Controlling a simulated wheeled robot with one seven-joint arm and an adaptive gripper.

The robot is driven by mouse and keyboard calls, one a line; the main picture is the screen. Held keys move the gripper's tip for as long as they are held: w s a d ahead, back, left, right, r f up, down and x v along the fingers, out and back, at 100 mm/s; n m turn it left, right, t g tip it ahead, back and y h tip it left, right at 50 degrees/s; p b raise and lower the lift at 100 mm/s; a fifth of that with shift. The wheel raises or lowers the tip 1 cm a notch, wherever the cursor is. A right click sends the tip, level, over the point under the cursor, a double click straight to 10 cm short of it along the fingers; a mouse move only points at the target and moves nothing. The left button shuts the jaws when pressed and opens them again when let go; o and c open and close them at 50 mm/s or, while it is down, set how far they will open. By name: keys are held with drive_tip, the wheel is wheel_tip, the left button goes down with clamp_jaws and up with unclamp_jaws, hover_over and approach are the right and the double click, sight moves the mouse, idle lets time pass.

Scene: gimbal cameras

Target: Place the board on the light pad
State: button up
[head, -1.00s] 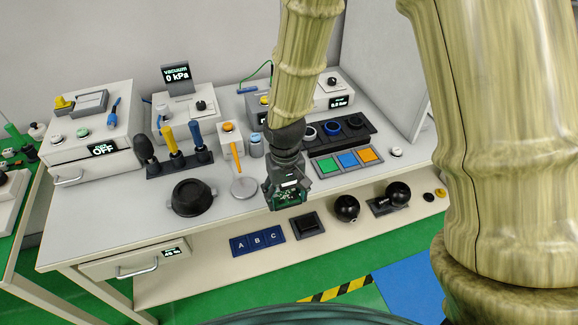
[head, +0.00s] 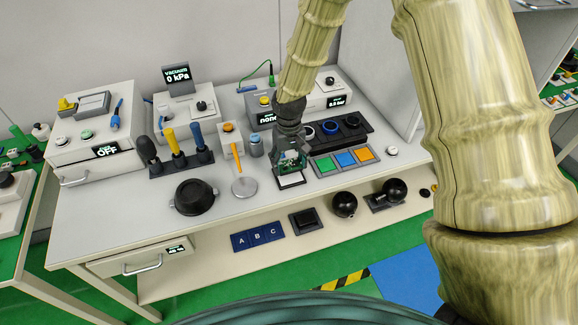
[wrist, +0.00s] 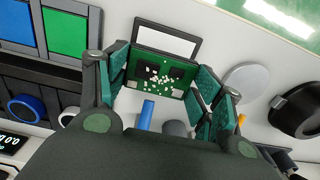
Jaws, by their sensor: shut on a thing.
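My gripper (head: 290,160) is shut on the green circuit board (wrist: 158,74), which sits between both fingers in the wrist view. The board carries dark chips and scattered pale parts; it shows as a green patch in the head view (head: 292,157). The light pad (head: 290,180), a white panel with a dark frame, lies on the table just below and in front of my gripper. It also shows beyond the board's far edge in the wrist view (wrist: 167,38). Whether the board touches the pad I cannot tell.
Right of the pad are a green, blue and orange tile tray (head: 345,160) and a dark rack of rings (head: 340,130). Left are a round metal plate (head: 244,186) with an orange-handled tool and a black round dish (head: 194,197). Table space at front left is clear.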

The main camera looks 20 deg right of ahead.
sight(289, 165)
drive_tip(key=shift+f+p, duration=0.4)
drive_tip(key=shift+f, duration=0.95)
drive_tip(key=shift+f, duration=0.15)
drive_tip(key=o, duration=1)
drive_tip(key=shift+r+b, duration=1.45)
drive_tip(key=shift+r, duration=4.7)
